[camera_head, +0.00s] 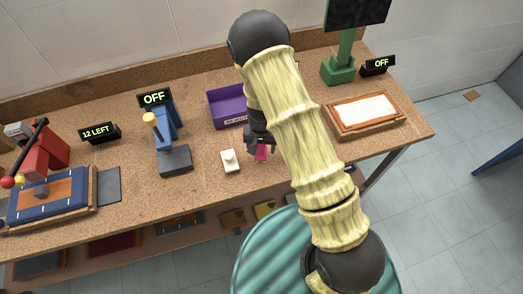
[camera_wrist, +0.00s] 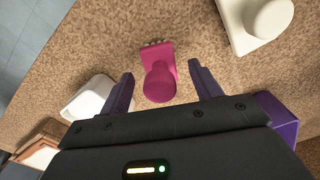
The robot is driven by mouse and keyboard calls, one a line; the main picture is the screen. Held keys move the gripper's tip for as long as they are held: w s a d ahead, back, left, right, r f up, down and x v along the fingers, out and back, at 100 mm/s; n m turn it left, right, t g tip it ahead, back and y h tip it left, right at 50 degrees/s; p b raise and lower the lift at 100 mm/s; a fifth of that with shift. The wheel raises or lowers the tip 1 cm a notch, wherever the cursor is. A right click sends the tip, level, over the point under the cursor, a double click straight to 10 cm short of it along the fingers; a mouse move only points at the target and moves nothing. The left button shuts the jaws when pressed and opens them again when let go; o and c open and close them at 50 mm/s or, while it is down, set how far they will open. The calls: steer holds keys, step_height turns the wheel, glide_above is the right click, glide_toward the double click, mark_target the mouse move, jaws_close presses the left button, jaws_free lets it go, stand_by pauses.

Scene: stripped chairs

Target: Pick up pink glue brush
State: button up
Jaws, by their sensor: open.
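The pink glue brush (camera_wrist: 159,80) lies on the speckled cork-coloured bench top, with a round knob handle and a flat head edged with small bristles or teeth. It is partly visible in the head view (camera_head: 262,152), just below my gripper's dark end. My gripper (camera_wrist: 163,88) is open in the wrist view, with one purple finger on each side of the brush's knob. Gaps show between the knob and both fingers, and nothing is held. In the head view my arm hides part of the bench around the brush.
A white block with a round knob (camera_head: 230,161) stands left of the brush. A purple bin (camera_head: 222,108) is behind it. A white object (camera_wrist: 88,97) is beside my left finger in the wrist view. A blue lever press (camera_head: 172,140) and framed white tray (camera_head: 337,122) stand farther off.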

steer(key=shift+f, duration=1)
steer(key=shift+c, duration=0.2)
steer(key=c, duration=1.1)
steer(key=shift+r, duration=0.15)
steer(key=shift+c, duration=0.2)
step_height(320, 180, up, 10)
steer(key=shift+f+b, duration=0.1)
steer(key=shift+b, duration=0.6)
